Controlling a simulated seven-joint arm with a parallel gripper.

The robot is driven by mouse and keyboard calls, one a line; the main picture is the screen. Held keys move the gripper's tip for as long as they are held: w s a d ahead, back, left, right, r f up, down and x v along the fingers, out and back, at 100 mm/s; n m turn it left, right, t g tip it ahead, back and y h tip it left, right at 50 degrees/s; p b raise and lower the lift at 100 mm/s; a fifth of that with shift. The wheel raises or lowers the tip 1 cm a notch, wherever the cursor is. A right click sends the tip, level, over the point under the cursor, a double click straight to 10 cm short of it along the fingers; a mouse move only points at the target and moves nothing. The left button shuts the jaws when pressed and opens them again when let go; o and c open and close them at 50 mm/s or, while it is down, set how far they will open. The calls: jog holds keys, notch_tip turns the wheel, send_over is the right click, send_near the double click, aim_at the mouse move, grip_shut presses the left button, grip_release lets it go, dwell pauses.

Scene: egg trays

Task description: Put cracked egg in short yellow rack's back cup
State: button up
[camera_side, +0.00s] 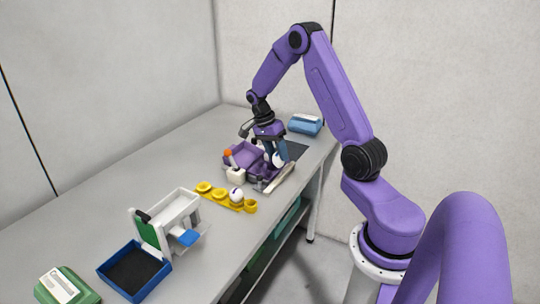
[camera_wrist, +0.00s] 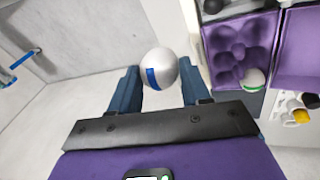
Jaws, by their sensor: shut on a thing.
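My gripper (camera_side: 276,158) is shut on a white egg (camera_side: 278,160), above the table beside the purple carton. In the wrist view the egg (camera_wrist: 159,68) sits between the two blue fingers of my gripper (camera_wrist: 158,82) and carries a blue band; no crack can be made out on it. The yellow racks (camera_side: 220,195) lie in a row on the table, in front of and to the left of my gripper in the side view. A white egg with a dark mark (camera_side: 237,194) sits in one yellow cup. I cannot tell clearly where one rack ends.
A purple carton (camera_wrist: 226,32) holds a green-banded egg (camera_wrist: 253,78). A white stand (camera_side: 178,205), blue tray (camera_side: 136,273) and green box (camera_side: 66,287) are at front left. A blue container (camera_side: 305,125) is behind.

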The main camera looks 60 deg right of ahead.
jog(key=s+a+r, duration=0.3)
jog(key=s, duration=0.2)
jog(key=w+a+f+n+t+h, duration=0.1)
jog(key=w+a+f+n+t, duration=0.15)
jog(key=w+n, duration=0.5)
jog(key=w+a+f+n+t+h, duration=0.1)
jog(key=w+a+n, duration=0.35)
jog(key=w, duration=0.65)
jog(key=w+a+f+n+t, duration=0.1)
jog(key=w+a+f+n, duration=0.15)
jog(key=w+n, duration=0.5)
jog(key=shift+m, duration=0.75)
jog(key=shift+w+a+f, duration=0.1)
jog(key=shift+w+f, duration=0.15)
jog(key=shift+f, duration=0.7)
jog(key=shift+w+a+f, duration=0.15)
jog(key=shift+w+f, duration=0.05)
jog(key=shift+f, duration=0.7)
jog(key=shift+w+a+f, duration=0.1)
jog(key=shift+w+f, duration=0.15)
jog(key=shift+f, duration=0.7)
jog(key=shift+f, duration=0.6)
jog(key=o, duration=0.7)
jog(key=shift+o, duration=0.2)
